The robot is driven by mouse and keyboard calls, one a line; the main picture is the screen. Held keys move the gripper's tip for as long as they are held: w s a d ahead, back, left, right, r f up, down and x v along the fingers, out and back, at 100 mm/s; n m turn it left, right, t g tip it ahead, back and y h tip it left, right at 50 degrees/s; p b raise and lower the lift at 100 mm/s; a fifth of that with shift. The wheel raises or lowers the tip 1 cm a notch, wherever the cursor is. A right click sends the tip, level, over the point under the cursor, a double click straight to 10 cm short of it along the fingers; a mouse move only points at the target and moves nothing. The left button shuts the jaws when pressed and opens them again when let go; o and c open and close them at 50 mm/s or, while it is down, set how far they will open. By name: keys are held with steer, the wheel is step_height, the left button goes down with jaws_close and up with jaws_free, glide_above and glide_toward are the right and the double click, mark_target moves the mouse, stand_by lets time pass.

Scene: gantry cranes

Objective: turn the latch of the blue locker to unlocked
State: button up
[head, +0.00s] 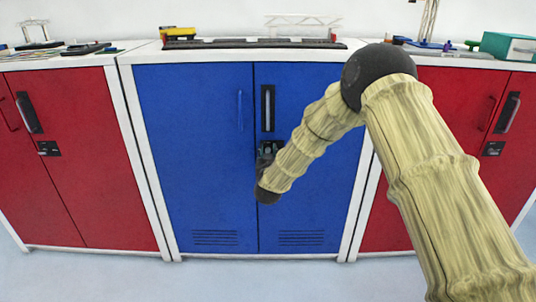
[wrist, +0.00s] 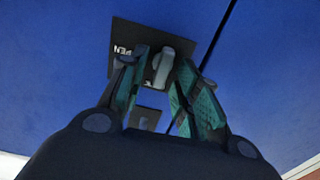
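The blue locker (head: 195,150) stands in the middle of the head view with both doors shut. Its latch shows in the wrist view as a dark plate (wrist: 124,42) with a grey knob (wrist: 163,66) and lettering that appears upside down. The knob looks slightly tilted in the picture. My gripper (wrist: 161,58) is at the latch, its two teal-padded fingers apart, one on each side of the knob. I cannot tell whether they touch it. In the head view my gripper (head: 268,148) and arm hide most of the latch.
A dark handle (head: 267,108) is on the blue right door just above my gripper. Red lockers stand on the left (head: 85,150) and right (head: 450,120). Crane models and a green box (head: 508,46) sit on top. The floor (head: 200,280) in front is clear.

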steer(key=shift+w, duration=0.1)
steer(key=shift+r, duration=0.1)
jaws_close()
stand_by(0.3)
steer(key=m, duration=0.3)
steer(key=shift+d, duration=0.2)
steer(key=m, duration=0.3)
steer(key=shift+d+m, duration=0.2)
steer(key=shift+m, duration=0.1)
steer(key=m, duration=0.5)
steer(key=shift+w+d+f+b, duration=0.1)
steer(key=shift+d+f+b, duration=0.15)
steer(key=shift+b, duration=0.15)
steer(key=m, duration=0.3)
steer(key=shift+f+b, duration=0.1)
steer(key=shift+b, duration=0.3)
steer(key=shift+m+b, duration=0.55)
steer(key=shift+m, duration=1.15)
